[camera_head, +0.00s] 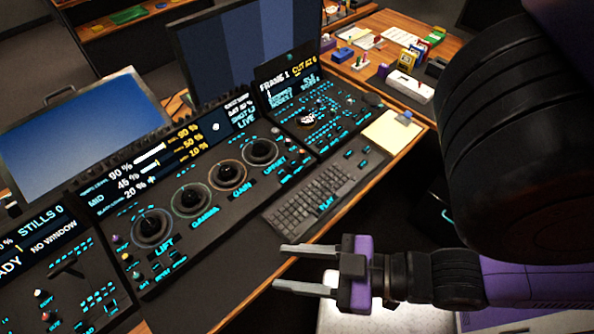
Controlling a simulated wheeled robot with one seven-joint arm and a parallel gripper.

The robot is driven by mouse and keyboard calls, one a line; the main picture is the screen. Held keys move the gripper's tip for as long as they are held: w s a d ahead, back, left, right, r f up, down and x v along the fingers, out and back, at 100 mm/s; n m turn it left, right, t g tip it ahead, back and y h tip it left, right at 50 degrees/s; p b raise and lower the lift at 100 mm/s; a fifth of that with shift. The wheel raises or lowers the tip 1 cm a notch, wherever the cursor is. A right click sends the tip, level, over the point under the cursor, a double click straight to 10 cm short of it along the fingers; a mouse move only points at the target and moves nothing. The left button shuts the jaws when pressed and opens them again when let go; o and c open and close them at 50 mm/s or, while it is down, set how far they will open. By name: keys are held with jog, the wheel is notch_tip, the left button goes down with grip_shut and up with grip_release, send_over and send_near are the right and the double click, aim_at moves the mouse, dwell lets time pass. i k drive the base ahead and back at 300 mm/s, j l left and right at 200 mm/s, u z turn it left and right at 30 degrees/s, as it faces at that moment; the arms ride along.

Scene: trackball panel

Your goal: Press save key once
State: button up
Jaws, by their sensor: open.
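The trackball panel (205,215) stands on the desk, with several ringed trackballs labelled LIFT, GAMMA, GAIN and OFFSET. A left panel (50,270) with a "STILLS 0" and "NO WINDOW" display is cut off by the picture's edge. A right panel (325,115) has a display and many small lit keys. I cannot tell which key is the save key; most key labels are too small to read. My gripper (280,267) is open and empty, its two fingers pointing left. It appears near the desk's front edge, below the keyboard in the picture, apart from the panel keys.
A keyboard (310,199) lies in front of the trackball panel. A yellow note pad (391,133) lies right of it. Monitors (245,50) stand behind the panels. The wooden desk edge (250,293) runs diagonally. A side table with small items is at the back right.

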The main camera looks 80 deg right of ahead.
aim_at(362, 165)
jog(key=k+z, duration=0.4)
jog(key=k+l+z, duration=0.1)
jog(key=k+z, duration=0.3)
jog(key=k+l+z, duration=0.2)
jog(key=z, duration=0.2)
jog(key=k, duration=0.05)
